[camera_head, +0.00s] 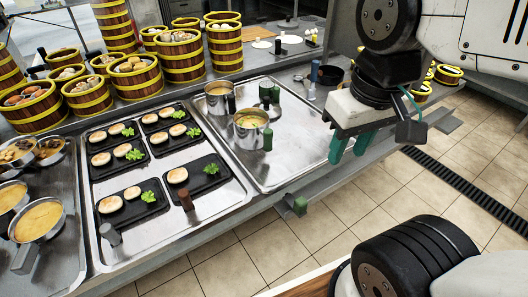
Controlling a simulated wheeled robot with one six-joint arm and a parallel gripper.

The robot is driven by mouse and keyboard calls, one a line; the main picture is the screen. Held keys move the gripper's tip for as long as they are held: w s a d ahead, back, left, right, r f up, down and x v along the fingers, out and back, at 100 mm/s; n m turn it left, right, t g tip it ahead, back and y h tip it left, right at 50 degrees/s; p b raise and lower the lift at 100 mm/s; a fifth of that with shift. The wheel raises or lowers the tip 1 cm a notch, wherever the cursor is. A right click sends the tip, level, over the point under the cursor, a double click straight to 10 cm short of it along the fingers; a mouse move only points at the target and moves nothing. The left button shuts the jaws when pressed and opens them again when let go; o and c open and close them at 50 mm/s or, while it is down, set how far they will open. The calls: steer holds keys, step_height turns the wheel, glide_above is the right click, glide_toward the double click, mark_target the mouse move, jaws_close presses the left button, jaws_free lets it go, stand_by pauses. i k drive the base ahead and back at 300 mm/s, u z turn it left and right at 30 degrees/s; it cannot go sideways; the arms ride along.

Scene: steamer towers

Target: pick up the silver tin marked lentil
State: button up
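I cannot make out a lentil label on anything in the head view. Two silver metal vessels stand on the steel tray (292,160) in the middle: a rear one (218,104) and a front one (246,136) with yellowish contents and a green handle. They look like open pots; whether either is the tin, I cannot tell. My gripper (351,147) has green fingers, set apart with nothing between them. It hangs to the right of the tray, over the counter's front edge, clear of both vessels.
Black plates (147,207) with buns and lettuce fill the left tray. Steamer towers (181,60) line the back. Pans of yellow food (38,221) stand at far left. The tray's right part is bare.

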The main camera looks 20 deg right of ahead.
mark_target(252, 132)
steer(key=k, duration=0.75)
steer(key=z, duration=0.75)
steer(key=i, duration=1.2)
steer(key=u, duration=0.6)
